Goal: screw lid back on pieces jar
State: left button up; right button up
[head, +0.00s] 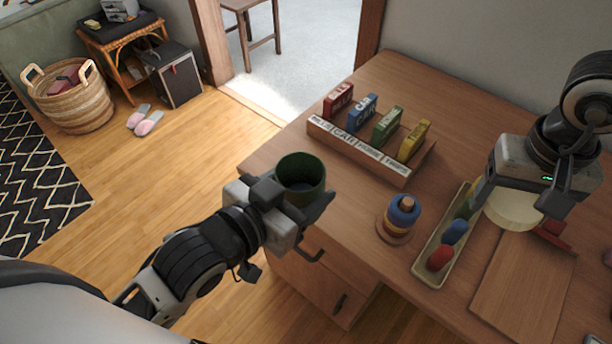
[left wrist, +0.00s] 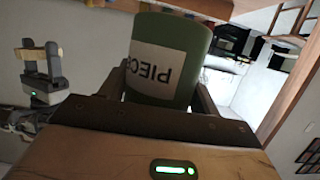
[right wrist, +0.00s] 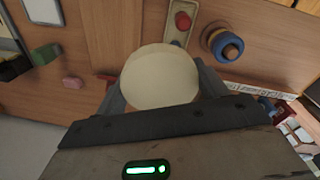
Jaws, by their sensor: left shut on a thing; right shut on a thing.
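The pieces jar (head: 301,174) is a green cylinder with an open top in the head view. My left gripper (head: 300,200) is shut on it and holds it at the table's left edge. In the left wrist view the jar (left wrist: 165,62) shows a white label reading "PIEC", upside down. The lid (head: 514,209) is a round cream disc at the right. My right gripper (head: 510,200) is shut on it above the table. The lid also fills the middle of the right wrist view (right wrist: 160,77), between the fingers. Jar and lid are well apart.
A stacking-ring toy (head: 401,216) and a long tray (head: 434,264) with coloured pieces stand between the grippers. A word-block rack (head: 358,147) is behind them. A wooden board (head: 522,290) lies at the right. The tabletop (head: 345,220) is bare beside the jar.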

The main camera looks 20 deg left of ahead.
pick_arm(q)
jog(key=o, duration=0.4)
jog(key=c, duration=0.8)
jog(key=w+a+r+n+t+y, duration=0.1)
jog(key=w+a+r+n+y, duration=0.2)
jog(key=a, duration=0.4)
jog(key=shift+w+a+n+y, duration=0.35)
jog(key=shift+w+n+y, duration=0.35)
jog(key=shift+y, duration=0.4)
jog(key=shift+a, duration=0.3)
jog(key=w+d+m+g+h, duration=0.1)
jog(key=d+m+g+h, duration=0.2)
jog(key=d+m+h, duration=0.5)
jog(key=d+r+h, duration=0.1)
jog(key=d, duration=0.5)
